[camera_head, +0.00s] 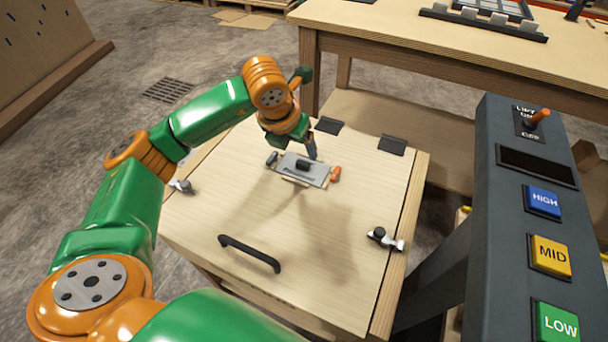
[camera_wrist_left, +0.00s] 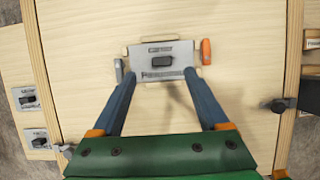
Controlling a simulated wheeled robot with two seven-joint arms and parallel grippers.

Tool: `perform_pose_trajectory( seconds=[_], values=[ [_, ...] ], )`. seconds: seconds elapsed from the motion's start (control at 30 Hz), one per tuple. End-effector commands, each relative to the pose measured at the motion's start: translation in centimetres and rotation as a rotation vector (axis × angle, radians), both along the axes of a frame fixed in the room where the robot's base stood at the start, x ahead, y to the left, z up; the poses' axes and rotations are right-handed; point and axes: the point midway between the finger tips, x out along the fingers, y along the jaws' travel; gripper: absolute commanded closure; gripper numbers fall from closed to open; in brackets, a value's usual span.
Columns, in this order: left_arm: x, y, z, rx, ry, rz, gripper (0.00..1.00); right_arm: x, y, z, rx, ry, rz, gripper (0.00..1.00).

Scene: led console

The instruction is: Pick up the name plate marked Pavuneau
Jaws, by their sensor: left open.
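A grey plate (camera_head: 312,177) with a black knob lies on a pale wooden panel. It also shows in the left wrist view (camera_wrist_left: 184,70), with two dark lines of lettering too blurred to read surely. An orange piece (camera_wrist_left: 206,50) sits at its right end and a grey piece (camera_wrist_left: 119,70) at its left. My left gripper (camera_wrist_left: 160,80) is open and empty above the panel, its two fingers reaching toward the near corners of the plate. In the head view the left gripper (camera_head: 303,153) partly covers the plate's far side. My right gripper is not in view.
The wooden panel (camera_head: 215,215) has a black handle (camera_head: 250,254), side latches (camera_head: 382,239) and dark hinges (camera_head: 392,145). A console (camera_head: 490,200) with HIGH, MID and LOW buttons stands at the right. Two small plates (camera_wrist_left: 25,98) show at the left in the wrist view. A table (camera_head: 420,45) stands behind.

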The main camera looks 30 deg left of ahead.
Motion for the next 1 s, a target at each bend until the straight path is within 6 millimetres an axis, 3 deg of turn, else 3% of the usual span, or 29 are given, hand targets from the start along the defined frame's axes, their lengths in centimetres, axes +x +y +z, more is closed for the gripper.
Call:
perform_pose_trajectory(
  seconds=[0.4, 0.67, 0.93, 1.0],
  values=[
    [2.1, -0.1, -6.2, -0.001, 0.004, 0.001, 0.22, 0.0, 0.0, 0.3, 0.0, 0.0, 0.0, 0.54],
    [2.3, -0.1, -6.7, 0.001, 0.0, 0.0, 0.22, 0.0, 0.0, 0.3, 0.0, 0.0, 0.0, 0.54],
    [2.3, -0.1, -6.7, 0.0, 0.0, 0.0, 0.95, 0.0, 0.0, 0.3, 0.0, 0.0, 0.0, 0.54],
    [2.3, -0.1, -6.7, 0.0, 0.0, 0.0, 1.0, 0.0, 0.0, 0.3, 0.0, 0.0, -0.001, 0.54]
  ],
)
